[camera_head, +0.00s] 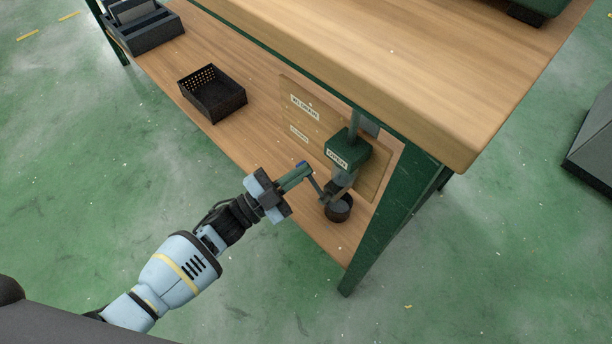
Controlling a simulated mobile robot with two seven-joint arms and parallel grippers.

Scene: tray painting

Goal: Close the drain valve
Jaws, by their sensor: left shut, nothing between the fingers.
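The drain valve (341,182) is a small grey fitting under a green block (348,150) with a white label, on a board beneath the bench top. A thin grey lever (315,184) slants up and left from the valve, with a blue tip (302,164). A small dark cup (339,207) stands on the lower shelf below the valve. My left gripper (308,170) is shut with nothing between its fingers. Its fingertips are at the lever's blue end; I cannot tell whether they touch it. My right gripper is not in view.
The wooden bench top (420,60) overhangs the lower shelf (160,62). A green bench leg (385,215) stands right of the valve. A black perforated basket (213,98) and a dark grey bin (147,35) sit on the shelf. The green floor in front is clear.

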